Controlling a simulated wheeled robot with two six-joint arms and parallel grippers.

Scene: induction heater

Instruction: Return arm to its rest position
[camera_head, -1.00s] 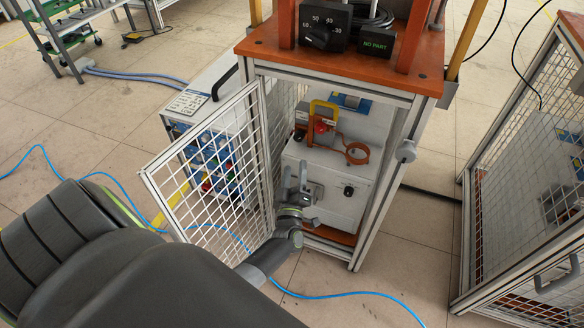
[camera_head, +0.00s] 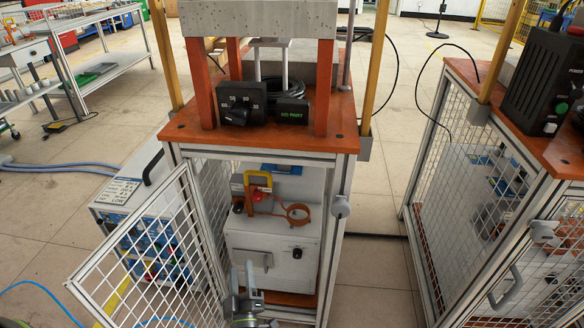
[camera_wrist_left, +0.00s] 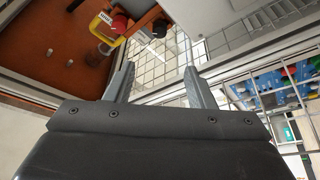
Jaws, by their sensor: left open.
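My left gripper (camera_head: 246,278) is low in the head view, in front of the white heater box (camera_head: 272,262) in the open cabinet. Its two fingers point up and stand apart with nothing between them. In the left wrist view the two fingers (camera_wrist_left: 155,88) are also spread and empty. Behind them are the white mesh and cabinet frame. I cannot tell from the head view how close the fingers are to the box. My right gripper is in neither view.
The mesh door (camera_head: 150,262) stands open to the left, close to my left gripper. An orange-topped table (camera_head: 185,130) carries a dial box (camera_head: 242,103). A second mesh cabinet (camera_head: 470,190) stands right. A red button and yellow shackle (camera_head: 258,180) sit on the heater. Floor between the cabinets is clear.

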